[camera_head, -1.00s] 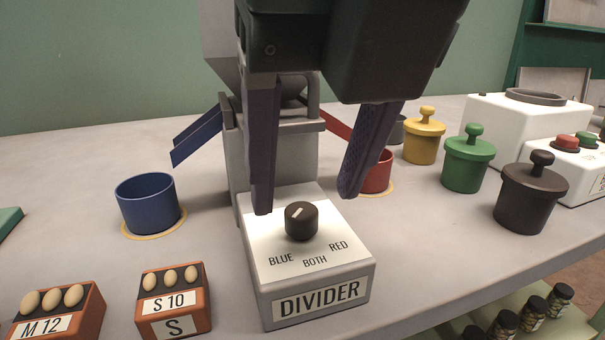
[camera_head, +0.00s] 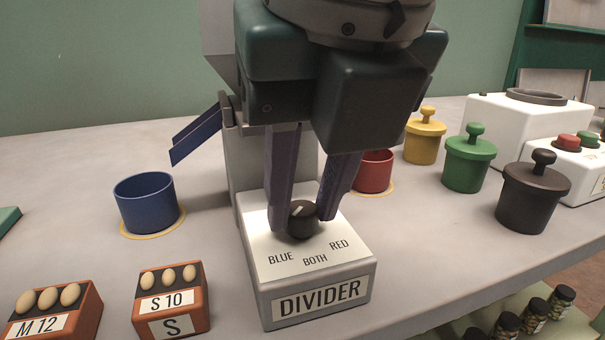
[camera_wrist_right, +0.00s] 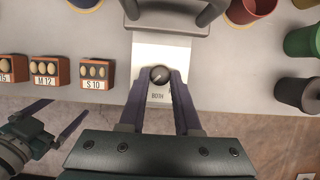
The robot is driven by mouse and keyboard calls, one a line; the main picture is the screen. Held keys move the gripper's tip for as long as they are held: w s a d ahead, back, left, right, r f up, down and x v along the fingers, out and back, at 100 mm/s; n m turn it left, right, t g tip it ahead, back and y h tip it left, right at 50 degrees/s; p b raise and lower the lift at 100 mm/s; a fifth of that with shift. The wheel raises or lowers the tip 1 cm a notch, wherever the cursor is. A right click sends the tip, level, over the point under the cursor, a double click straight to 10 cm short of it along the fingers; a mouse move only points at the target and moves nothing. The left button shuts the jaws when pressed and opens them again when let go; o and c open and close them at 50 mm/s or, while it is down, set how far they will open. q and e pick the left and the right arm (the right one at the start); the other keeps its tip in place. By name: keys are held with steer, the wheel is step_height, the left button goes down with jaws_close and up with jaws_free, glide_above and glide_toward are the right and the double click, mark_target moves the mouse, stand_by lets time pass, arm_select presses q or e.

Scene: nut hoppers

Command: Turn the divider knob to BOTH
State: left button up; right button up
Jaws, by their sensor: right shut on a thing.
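The divider knob (camera_head: 302,220) is a dark round knob on a white box with a DIVIDER label (camera_head: 320,298). The words BLUE, BOTH and RED are printed in front of it. The knob's white line slants from upper right to lower left; I cannot tell which word it indicates. My right gripper (camera_head: 304,214) reaches down from above and is shut on the knob, a finger on each side. The knob also shows between the fingertips in the right wrist view (camera_wrist_right: 160,75). My left gripper (camera_wrist_right: 52,117) shows at that view's lower left, open, empty and away from the box.
A blue cup (camera_head: 146,203) stands left of the divider and a red cup (camera_head: 374,172) right behind it. Orange blocks (camera_head: 172,298) sit at the front left. Yellow, green (camera_head: 468,162) and black (camera_head: 531,196) lidded pots stand on the right. A grey hopper stand rises behind the knob.

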jaws_close()
steer(key=shift+f+n+y+b, duration=0.15)
steer(key=shift+n+y+b, duration=0.15)
steer(key=shift+n+b, duration=0.55)
steer(key=shift+w+d+n+g+y+b, duration=0.15)
steer(key=shift+n+g+y+b, duration=0.2)
steer(key=shift+n+b, duration=0.8)
steer(key=shift+d+n+g+y+b, duration=0.1)
steer(key=shift+n+g+y+b, duration=0.2)
steer(key=shift+n+b, duration=0.6)
steer(key=shift+w+n+g+y, duration=0.1)
steer(key=shift+n+g+y, duration=0.25)
steer(key=shift+n, duration=1.05)
steer(key=shift+r, duration=0.2)
steer(key=o, duration=0.9)
jaws_free()
